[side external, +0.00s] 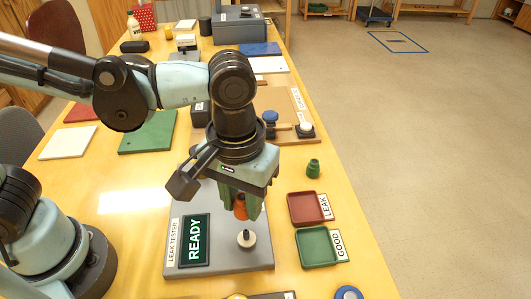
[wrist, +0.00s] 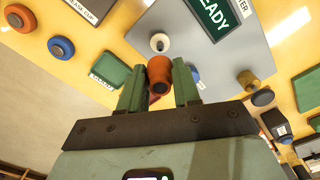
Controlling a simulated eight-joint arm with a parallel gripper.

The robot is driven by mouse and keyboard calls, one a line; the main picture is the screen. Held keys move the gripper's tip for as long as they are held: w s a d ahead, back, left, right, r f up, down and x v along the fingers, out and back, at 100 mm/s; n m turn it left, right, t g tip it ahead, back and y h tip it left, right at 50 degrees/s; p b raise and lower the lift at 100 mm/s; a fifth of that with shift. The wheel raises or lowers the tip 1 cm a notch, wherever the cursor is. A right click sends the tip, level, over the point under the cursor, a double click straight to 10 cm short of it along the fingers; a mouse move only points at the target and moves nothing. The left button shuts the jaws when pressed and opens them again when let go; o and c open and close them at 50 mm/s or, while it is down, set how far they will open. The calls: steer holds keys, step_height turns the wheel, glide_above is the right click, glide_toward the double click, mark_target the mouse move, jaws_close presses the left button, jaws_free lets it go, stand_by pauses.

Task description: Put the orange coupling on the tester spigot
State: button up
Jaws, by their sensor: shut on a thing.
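My gripper (side external: 241,209) has green fingers shut on the orange coupling (side external: 240,206). In the wrist view the coupling (wrist: 159,70) sits between the two fingertips (wrist: 160,86), with its far end sticking out past them. The leak tester (side external: 220,262) is a grey plate with a dark screen (side external: 195,240) reading READY. Its pale spigot (side external: 246,238) stands on the plate, with a dark hole or tip at its centre. The spigot also shows in the wrist view (wrist: 159,42), just beyond the coupling. The coupling is held above the plate, apart from the spigot.
A red LEAK tray (side external: 305,208) and a green GOOD tray (side external: 316,247) lie right of the tester, both empty. A green fitting (side external: 313,168) stands behind them. A brown board (side external: 285,105) with blue and white knobs lies farther back. A blue round piece (side external: 348,293) is at the front edge.

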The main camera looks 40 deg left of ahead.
mark_target(246, 231)
steer(key=shift+f, duration=2.2)
steer(key=shift+f, duration=1.6)
stand_by(1.4)
steer(key=o, duration=1.1)
steer(key=shift+o, duration=0.2)
steer(key=o, duration=0.3)
steer(key=shift+o, duration=0.2)
steer(key=shift+r, duration=3.85)
